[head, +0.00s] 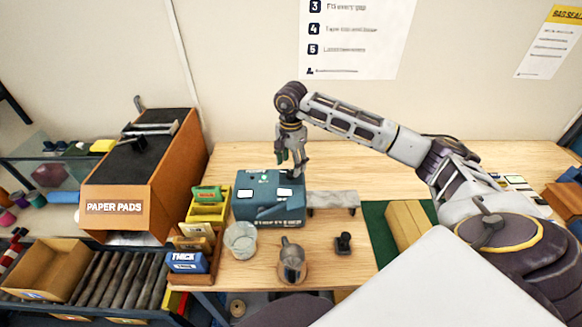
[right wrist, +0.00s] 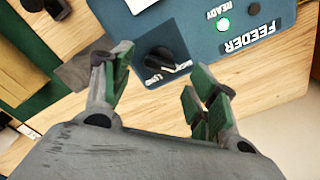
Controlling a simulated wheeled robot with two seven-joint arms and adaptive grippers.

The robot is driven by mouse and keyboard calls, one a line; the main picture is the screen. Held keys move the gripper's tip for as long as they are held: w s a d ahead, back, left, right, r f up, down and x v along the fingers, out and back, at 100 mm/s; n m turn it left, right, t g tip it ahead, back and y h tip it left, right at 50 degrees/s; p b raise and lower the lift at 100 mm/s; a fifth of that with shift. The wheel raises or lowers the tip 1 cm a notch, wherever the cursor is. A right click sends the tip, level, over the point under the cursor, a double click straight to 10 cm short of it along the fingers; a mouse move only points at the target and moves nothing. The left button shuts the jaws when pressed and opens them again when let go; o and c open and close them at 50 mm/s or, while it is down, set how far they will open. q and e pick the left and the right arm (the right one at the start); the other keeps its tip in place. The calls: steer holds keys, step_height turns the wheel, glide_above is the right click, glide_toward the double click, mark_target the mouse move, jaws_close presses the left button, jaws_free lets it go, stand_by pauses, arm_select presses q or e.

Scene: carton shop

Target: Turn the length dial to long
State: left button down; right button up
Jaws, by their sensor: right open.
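The blue-grey feeder machine (head: 243,208) stands on the wooden bench in the head view. Its panel also shows in the right wrist view (right wrist: 215,60), with the black round length dial (right wrist: 163,60) on a dark plate. Small white lettering beside the dial seems to include "LONG"; I cannot tell for sure where the dial points. My right gripper (head: 293,158) hangs above the back right of the machine. In the right wrist view its green-padded fingers (right wrist: 158,66) are open, one on each side of the dial, with nothing held. I cannot tell whether they touch it. My left gripper is out of view.
A glass jar (head: 240,240) and a metal jug (head: 291,262) stand in front of the machine. A small black object (head: 343,242) is to their right. Colored bins (head: 207,213) line the left. A grey outfeed shelf (head: 333,198) adjoins the machine; cartons (head: 408,222) lie on a green mat.

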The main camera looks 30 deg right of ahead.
mark_target(291, 174)
steer(key=shift+f, duration=1.5)
steer(key=c, duration=1)
